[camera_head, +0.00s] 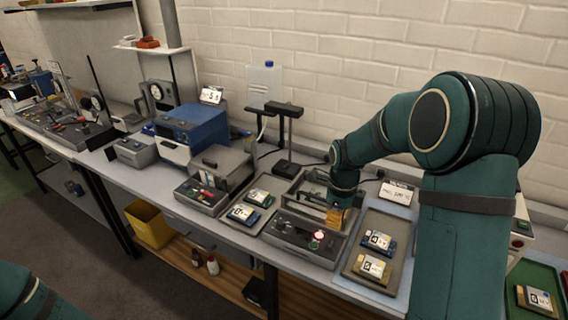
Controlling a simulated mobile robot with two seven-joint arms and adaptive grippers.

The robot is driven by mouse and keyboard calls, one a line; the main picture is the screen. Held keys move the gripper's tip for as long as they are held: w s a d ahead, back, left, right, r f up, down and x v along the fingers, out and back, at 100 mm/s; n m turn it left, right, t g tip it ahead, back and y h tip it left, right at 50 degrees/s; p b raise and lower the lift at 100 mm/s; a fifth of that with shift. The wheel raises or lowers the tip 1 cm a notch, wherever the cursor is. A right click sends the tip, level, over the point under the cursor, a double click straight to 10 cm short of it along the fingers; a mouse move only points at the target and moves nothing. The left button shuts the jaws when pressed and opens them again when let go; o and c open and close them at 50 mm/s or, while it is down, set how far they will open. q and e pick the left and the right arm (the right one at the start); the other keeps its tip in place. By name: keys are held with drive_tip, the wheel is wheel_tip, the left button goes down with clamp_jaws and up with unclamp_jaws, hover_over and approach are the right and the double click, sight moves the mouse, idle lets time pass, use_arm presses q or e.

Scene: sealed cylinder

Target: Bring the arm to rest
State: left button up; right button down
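My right arm reaches in from the right and bends down over the bench. My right gripper (342,203) points down over a grey fixture with a frame (302,188) and a control front. A small orange-yellow block (335,217) is right under the fingertips. I cannot tell whether the fingers touch or hold it, as they are small and dark here. Part of my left arm shows in the bottom left corner; its gripper is out of view.
A grey tray (350,268) with labelled blocks lies right of the fixture, and a tray with two more (250,205) lies left. A blue instrument (190,130), a black stand (286,135) and a white brick wall stand behind. A yellow bin (150,225) sits below the bench.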

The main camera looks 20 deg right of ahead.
drive_tip(key=s+a+f+n+y+b, duration=0.1)
drive_tip(key=a+f+n+b, duration=0.1)
drive_tip(key=a+f+n, duration=0.35)
drive_tip(key=s+a+f+n+t+b, duration=0.1)
drive_tip(key=a+f+n+b, duration=0.15)
drive_tip(key=f, duration=0.55)
drive_tip(key=s+a+f+n+y+b, duration=0.1)
drive_tip(key=s+a+f+n, duration=0.1)
drive_tip(key=a+f+n, duration=0.3)
drive_tip(key=s+a+f+n+t+y+b, duration=0.1)
drive_tip(key=s+a+f+n+b, duration=0.4)
drive_tip(key=s+a+f+n, duration=0.4)
wheel_tip(320, 180, down, 4)
drive_tip(key=a+n, duration=0.1)
drive_tip(key=n, duration=0.2)
drive_tip(key=shift+s+f+n+y+b, duration=0.2)
drive_tip(key=shift+s+n+y+b, duration=0.1)
drive_tip(key=shift+n+b, duration=0.1)
